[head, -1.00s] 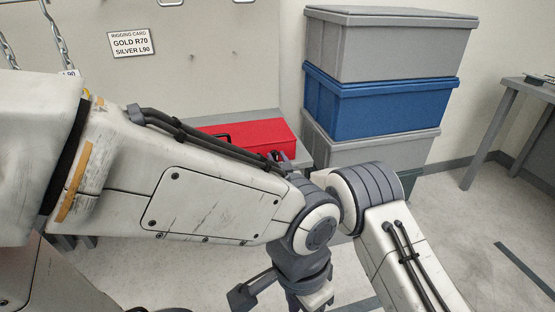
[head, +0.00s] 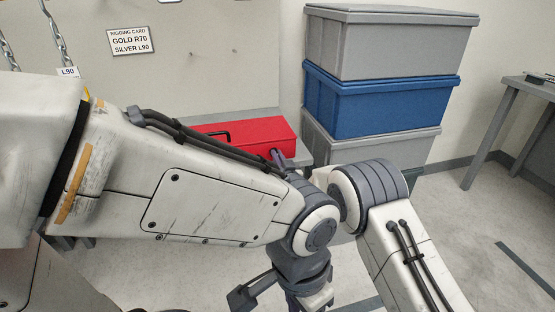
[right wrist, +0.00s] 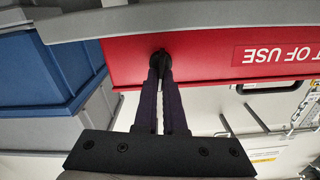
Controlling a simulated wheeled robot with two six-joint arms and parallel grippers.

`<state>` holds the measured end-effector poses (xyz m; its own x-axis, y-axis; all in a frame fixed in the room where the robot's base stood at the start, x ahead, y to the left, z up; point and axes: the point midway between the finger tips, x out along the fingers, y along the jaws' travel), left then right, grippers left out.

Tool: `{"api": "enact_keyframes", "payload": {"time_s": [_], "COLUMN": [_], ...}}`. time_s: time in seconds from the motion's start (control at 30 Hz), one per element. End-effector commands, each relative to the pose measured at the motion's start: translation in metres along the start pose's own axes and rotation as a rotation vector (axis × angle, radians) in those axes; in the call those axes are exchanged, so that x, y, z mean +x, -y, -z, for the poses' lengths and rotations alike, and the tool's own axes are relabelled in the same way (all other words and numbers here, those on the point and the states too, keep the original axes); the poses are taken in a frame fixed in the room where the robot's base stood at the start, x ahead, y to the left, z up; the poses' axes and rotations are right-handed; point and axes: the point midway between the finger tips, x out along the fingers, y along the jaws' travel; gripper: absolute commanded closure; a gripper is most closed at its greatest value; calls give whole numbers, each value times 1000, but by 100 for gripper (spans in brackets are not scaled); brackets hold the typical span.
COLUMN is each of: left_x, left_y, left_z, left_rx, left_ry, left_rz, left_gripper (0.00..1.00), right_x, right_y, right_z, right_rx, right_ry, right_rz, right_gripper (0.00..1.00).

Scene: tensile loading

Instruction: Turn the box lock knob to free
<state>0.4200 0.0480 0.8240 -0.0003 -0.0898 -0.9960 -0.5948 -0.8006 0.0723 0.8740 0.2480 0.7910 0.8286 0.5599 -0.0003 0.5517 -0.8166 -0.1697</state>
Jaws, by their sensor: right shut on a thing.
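The red box (head: 245,133) sits on a grey surface beyond my arm in the head view, with a dark handle on it. In the right wrist view the red box (right wrist: 195,60) fills the upper middle, with part of a label reading "OF USE" upside down. The dark lock knob (right wrist: 158,53) is on its red face. My right gripper (right wrist: 161,70) is shut on the knob, its two fingers close together. In the head view its fingers (head: 278,158) show at the box's near right corner, mostly behind my arm. The knob's marking cannot be read. My left gripper does not show.
Grey and blue bins (head: 380,100) are stacked right of the red box. A rigging card (head: 131,40) is on the wall panel, and chains with an L90 tag (head: 68,71) hang at left. A grey table (head: 510,100) stands at far right. Floor on the right is clear.

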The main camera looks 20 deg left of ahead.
Motion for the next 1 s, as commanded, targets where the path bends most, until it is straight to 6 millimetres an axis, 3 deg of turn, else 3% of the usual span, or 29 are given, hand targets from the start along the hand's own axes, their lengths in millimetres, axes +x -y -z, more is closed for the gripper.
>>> {"api": "enact_keyframes", "payload": {"time_s": [1.0], "left_x": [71], "left_y": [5], "left_z": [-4], "left_rx": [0], "left_ry": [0], "left_rz": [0], "left_gripper": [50], "right_x": [0], "right_y": [-10], "right_z": [-7], "right_rx": [954], "right_ry": [-1], "right_rz": [-1], "right_gripper": [100]}}
